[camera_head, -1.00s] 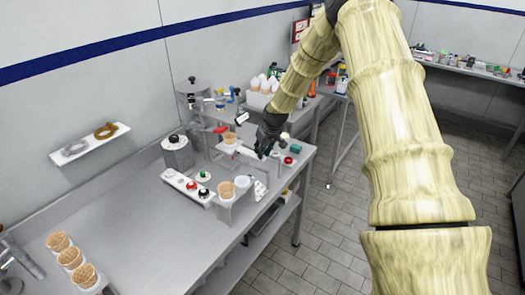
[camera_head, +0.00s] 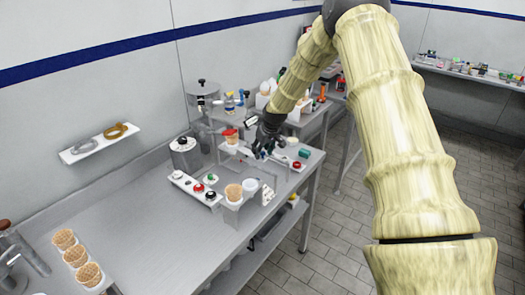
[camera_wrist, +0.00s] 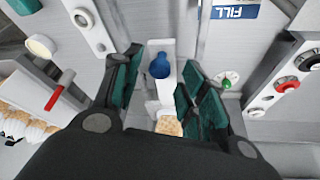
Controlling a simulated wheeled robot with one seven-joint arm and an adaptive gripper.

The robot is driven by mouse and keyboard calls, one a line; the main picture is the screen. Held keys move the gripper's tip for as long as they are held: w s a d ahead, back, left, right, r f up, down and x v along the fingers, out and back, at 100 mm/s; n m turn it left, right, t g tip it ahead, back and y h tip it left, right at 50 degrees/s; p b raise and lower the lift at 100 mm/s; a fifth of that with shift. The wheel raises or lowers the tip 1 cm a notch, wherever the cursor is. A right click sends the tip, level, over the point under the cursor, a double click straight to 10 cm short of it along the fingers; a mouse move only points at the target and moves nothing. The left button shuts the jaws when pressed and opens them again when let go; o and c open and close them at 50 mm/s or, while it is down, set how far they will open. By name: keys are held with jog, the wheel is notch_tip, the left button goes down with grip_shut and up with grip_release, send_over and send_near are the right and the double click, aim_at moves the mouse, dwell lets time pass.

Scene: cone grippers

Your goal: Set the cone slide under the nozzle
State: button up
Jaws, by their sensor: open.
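The cone slide (camera_wrist: 188,72) is a pale strip with a blue knob (camera_wrist: 159,66) in the wrist view. A waffle cone (camera_wrist: 169,126) shows at the lower end of the strip, partly cut off by my gripper body. My gripper (camera_wrist: 163,75) is open, with its green-padded fingers on either side of the slide and knob. Whether they touch the knob I cannot tell. In the head view my gripper (camera_head: 264,148) is low over the far end of the bench, just right of the cone (camera_head: 231,140). I cannot make out the nozzle clearly.
A white strip with red, black and green knobs (camera_head: 195,188) and a stand with a cone (camera_head: 233,192) are nearer on the bench. Several cones (camera_head: 75,256) stand at the front left. The middle of the steel bench (camera_head: 165,225) is clear.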

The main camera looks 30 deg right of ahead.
jog(key=shift+r, duration=0.1)
jog(key=v, duration=1.1)
jog(key=shift+r, duration=0.35)
jog(key=shift+s, duration=0.1)
